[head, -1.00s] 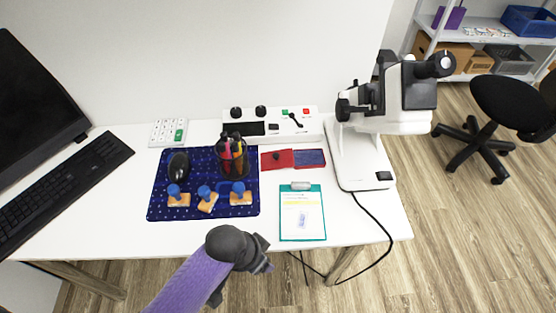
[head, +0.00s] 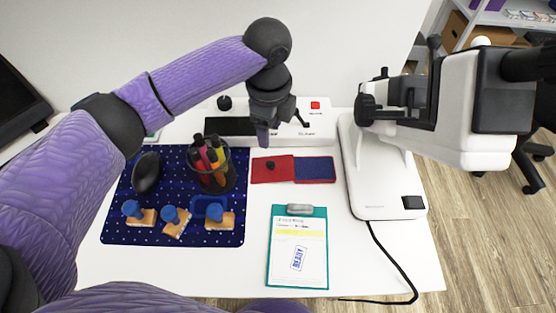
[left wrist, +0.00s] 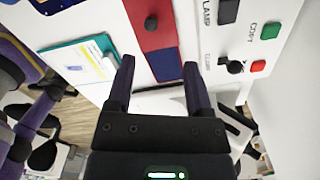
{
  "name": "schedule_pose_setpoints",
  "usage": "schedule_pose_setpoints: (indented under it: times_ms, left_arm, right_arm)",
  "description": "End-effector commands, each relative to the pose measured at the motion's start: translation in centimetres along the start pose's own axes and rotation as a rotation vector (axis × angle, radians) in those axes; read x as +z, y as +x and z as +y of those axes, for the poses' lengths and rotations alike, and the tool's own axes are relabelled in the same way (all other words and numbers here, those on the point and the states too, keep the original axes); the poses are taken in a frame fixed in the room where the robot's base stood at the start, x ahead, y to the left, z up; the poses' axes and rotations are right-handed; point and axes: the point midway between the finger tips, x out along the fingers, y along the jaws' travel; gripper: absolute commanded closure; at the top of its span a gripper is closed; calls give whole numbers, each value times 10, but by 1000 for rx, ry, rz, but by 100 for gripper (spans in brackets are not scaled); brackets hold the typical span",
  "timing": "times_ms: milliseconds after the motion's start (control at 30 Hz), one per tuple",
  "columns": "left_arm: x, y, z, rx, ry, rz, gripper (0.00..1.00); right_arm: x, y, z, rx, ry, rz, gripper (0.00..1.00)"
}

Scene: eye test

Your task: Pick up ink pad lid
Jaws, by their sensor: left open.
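The ink pad lid (head: 284,170) is a flat red plate with a small black knob. It lies on the white table beside the blue ink pad (head: 314,170), whose edge is red. My left gripper (head: 264,135) is over the back of the table, just behind and above the lid, fingers pointing down. In the left wrist view the open fingers (left wrist: 158,66) are apart and empty. The blue pad (left wrist: 165,65) shows between them, with the red lid (left wrist: 151,38) and its knob beyond. My right gripper is not in view.
A control panel (head: 232,127) with buttons and a lever stands behind the lid. A pen cup (head: 228,178) and stamps (head: 180,229) are on the blue mat (head: 120,222) at left. A clipboard (head: 321,270) lies in front, a microscope (head: 385,200) stands right.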

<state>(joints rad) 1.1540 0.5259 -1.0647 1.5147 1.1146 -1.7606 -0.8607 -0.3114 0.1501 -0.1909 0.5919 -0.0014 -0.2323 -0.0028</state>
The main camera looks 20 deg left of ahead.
Motion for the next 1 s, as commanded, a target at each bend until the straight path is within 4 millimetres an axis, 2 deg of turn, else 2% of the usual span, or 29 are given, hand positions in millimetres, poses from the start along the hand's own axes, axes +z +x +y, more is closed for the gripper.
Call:
schedule_pose_setpoints:
  times_ms: [200, 333, 500, 700, 733, 767, 1000]
  left_arm:
    - [0, 41, 0, 1, -1, 1, 34]
    - [-2, 59, 4, -1, -1, 2, 34]
    - [-4, 94, 8, -1, -1, 1, 34]
    - [-4, 93, 8, -6, -1, 0, 34]
    - [-4, 93, 8, -6, -1, 0, 36]
    - [-4, 93, 8, -6, -1, 0, 42]
    - [-4, 93, 8, -6, -1, 1, 93]
  right_arm:
    - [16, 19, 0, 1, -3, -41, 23]
    - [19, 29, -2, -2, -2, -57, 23]
    - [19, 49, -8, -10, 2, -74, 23]
    - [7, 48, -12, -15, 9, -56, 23]
    - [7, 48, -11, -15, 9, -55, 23]
    - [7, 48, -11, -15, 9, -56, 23]
    - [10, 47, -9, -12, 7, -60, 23]
